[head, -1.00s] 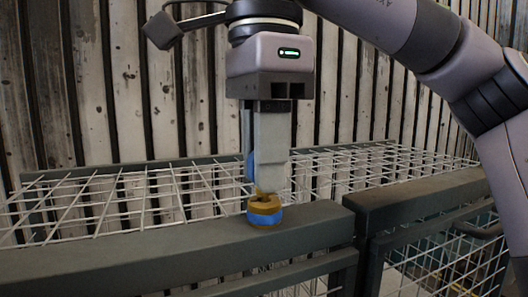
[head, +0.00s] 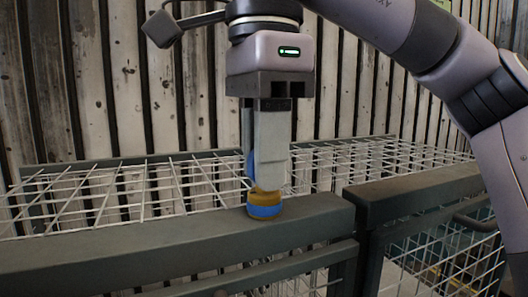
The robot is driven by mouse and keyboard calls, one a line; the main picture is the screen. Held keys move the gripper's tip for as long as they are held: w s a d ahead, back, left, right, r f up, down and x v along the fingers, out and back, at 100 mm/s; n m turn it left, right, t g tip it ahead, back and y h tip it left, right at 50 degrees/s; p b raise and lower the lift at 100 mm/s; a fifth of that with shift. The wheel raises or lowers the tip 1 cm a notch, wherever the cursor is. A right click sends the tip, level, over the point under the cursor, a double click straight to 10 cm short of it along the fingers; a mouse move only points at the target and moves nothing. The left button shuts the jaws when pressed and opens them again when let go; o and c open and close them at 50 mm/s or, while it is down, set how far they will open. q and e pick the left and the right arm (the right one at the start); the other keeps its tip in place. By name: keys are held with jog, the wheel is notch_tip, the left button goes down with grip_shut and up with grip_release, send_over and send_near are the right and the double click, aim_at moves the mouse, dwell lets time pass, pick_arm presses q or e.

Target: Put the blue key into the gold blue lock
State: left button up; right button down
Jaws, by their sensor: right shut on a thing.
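The gold lock with a blue band (head: 265,207) sits on the dark top rail of the cage, at the middle of the head view. My right gripper (head: 267,184) points straight down over it, with its fingertips at the lock's top. It is shut on the blue key (head: 250,164), of which only a blue edge shows beside the fingers. The fingers hide most of the key, and I cannot tell how deep its tip is in the lock. My left gripper is out of view.
The dark cage rail (head: 150,245) runs across the front, with a gap to a second framed section (head: 415,197) on the right. White wire mesh (head: 110,200) lies behind the rail. A corrugated wall (head: 130,90) stands at the back.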

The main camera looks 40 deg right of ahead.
jog(key=c, duration=0.9)
grip_release()
notch_tip(320, 180, up, 5)
jog(key=p, duration=0.3)
jog(key=shift+r, duration=1.1)
